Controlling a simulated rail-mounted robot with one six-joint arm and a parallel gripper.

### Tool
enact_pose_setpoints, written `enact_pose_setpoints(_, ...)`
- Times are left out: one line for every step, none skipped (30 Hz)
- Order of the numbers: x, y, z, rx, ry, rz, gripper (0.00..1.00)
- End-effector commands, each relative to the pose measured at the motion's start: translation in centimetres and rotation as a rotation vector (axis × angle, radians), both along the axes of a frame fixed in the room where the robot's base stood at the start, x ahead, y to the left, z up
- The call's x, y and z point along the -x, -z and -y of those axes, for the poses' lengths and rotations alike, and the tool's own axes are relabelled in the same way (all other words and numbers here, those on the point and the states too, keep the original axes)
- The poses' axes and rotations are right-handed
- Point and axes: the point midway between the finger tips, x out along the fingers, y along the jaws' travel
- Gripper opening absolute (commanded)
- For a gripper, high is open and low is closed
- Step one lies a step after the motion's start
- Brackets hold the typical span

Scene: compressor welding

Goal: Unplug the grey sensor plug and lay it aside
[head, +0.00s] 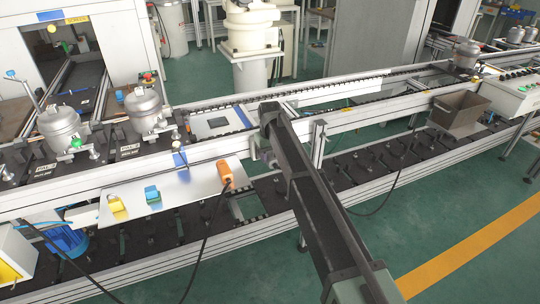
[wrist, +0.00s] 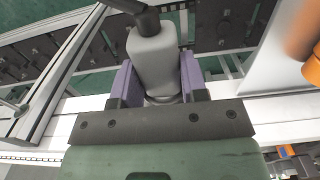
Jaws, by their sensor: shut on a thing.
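The grey sensor plug (wrist: 153,62) is between the purple fingers of my gripper (wrist: 156,82) in the wrist view. My gripper is shut on the plug's sides. A black cable (wrist: 148,18) leaves the plug's far end at the top of that view. The plug's near end is partly hidden by the dark gripper bar, so I cannot tell whether it sits in a socket. In the head view my arm hides the plug and most of the gripper, over the near side of the conveyor.
A metal plate (head: 178,203) left of my arm holds an orange plug (head: 223,172), a teal block (head: 152,194) and a yellow block (head: 117,207). Compressors (head: 145,106) stand on the line at left. A brown bin (head: 460,116) is at right. A rail (head: 353,114) runs behind.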

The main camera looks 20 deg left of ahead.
Motion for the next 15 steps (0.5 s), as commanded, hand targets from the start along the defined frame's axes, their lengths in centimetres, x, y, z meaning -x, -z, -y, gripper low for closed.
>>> enact_pose_setpoints(0.01,0.01,0.01,0.0,0.0,0.0,0.0)
enact_pose_setpoints(0.03,0.01,0.03,0.0,0.0,0.0,0.0)
enact_pose_setpoints(0.06,0.01,0.05,0.0,0.0,0.0,0.0)
enact_pose_setpoints(0.1,0.01,0.1,0.0,0.0,0.0,0.0)
enact_pose_setpoints(0.15,0.01,0.14,0.0,0.0,0.0,0.0)
enact_pose_setpoints(0.24,0.01,0.21,0.0,0.0,0.0,0.0)
enact_pose_setpoints(0.32,0.01,0.29,0.001,0.0,-0.001,0.0)
enact_pose_setpoints(0.41,0.02,0.37,0.001,0.0,-0.001,0.0)
enact_pose_setpoints(0.5,0.02,0.45,0.001,0.0,-0.001,0.0)
enact_pose_setpoints(0.51,0.02,0.46,0.001,0.0,-0.001,0.0)
enact_pose_setpoints(0.48,0.02,0.44,0.001,0.0,-0.001,0.0)
enact_pose_setpoints(0.52,0.02,0.47,0.001,0.0,-0.001,0.0)
enact_pose_setpoints(0.59,0.01,0.54,0.001,0.0,-0.001,0.0)
enact_pose_setpoints(0.7,0.01,0.64,0.001,0.0,-0.001,0.0)
enact_pose_setpoints(0.92,0.01,0.84,0.0,0.0,0.0,0.0)
